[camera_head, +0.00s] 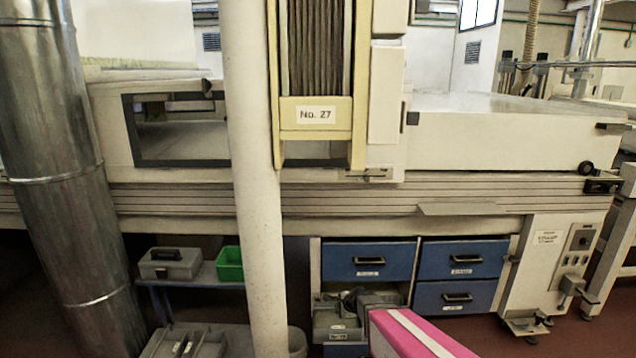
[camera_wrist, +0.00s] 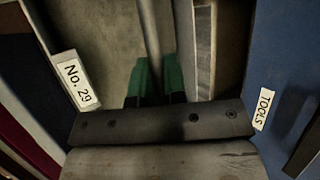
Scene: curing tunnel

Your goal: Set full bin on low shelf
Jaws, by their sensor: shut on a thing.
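My gripper (camera_head: 352,298) is low in front of the blue drawers in the head view, at the end of my pink arm. In the wrist view its two green-tipped fingers (camera_wrist: 156,80) are shut on a thin grey wall, seemingly the rim of a grey bin (camera_head: 335,318). The bin has a white label, and my gripper hides part of it. What it holds cannot be told. A low blue-grey shelf (camera_head: 200,281) stands at the left under the machine.
A white post (camera_head: 258,240) rises between the shelf and the drawers (camera_head: 368,260). A metal duct (camera_head: 70,180) stands at the left. A grey open tray (camera_head: 185,341) is low below the shelf. The machine's long edge (camera_head: 440,195) overhangs the drawers.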

